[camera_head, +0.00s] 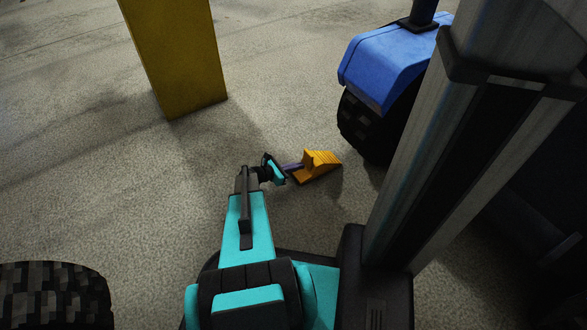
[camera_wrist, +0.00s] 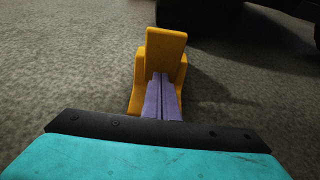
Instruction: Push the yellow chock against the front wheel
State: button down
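The yellow chock (camera_head: 322,165) lies on the floor, its stepped slope facing the dark front wheel (camera_head: 358,128) under the blue fender. Some bare floor shows between chock and wheel. My gripper (camera_head: 300,166) reaches to the chock's back side from the left. In the wrist view the two purple fingers of my gripper (camera_wrist: 162,80) lie side by side, shut, with their tips at the back of the chock (camera_wrist: 165,46), between its side walls. Whether the tips touch it I cannot tell. The wheel also shows dark at the top of the wrist view (camera_wrist: 205,14).
A yellow post (camera_head: 178,60) stands at the upper left. The blue fender (camera_head: 385,72) overhangs the wheel. Another dark tyre (camera_head: 52,296) is at the lower left. The concrete floor around the chock is clear.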

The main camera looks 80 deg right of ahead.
aim_at(319, 157)
jog(key=shift+x, duration=1.05)
jog(key=shift+s+d, duration=0.1)
jog(key=shift+s, duration=0.1)
jog(key=shift+s+d+r+p, duration=0.2)
jog(key=shift+s+d+p, duration=0.25)
jog(key=shift+s+d, duration=1.35)
jog(key=shift+s+d+r+p, duration=0.15)
jog(key=shift+s+d+p, duration=0.3)
jog(key=shift+s+d, duration=1.35)
jog(key=shift+s+d+r+p, duration=0.2)
jog(key=shift+s+d+p, duration=0.25)
jog(key=shift+s+d, duration=1.35)
jog(key=shift+r+p+v, duration=0.15)
jog(key=shift+p+v, duration=0.35)
jog(key=shift+v, duration=1.2)
jog(key=shift+r+p+v, duration=0.15)
jog(key=shift+p+v, duration=0.3)
jog(key=shift+v, duration=1.25)
jog(key=shift+s, duration=0.2)
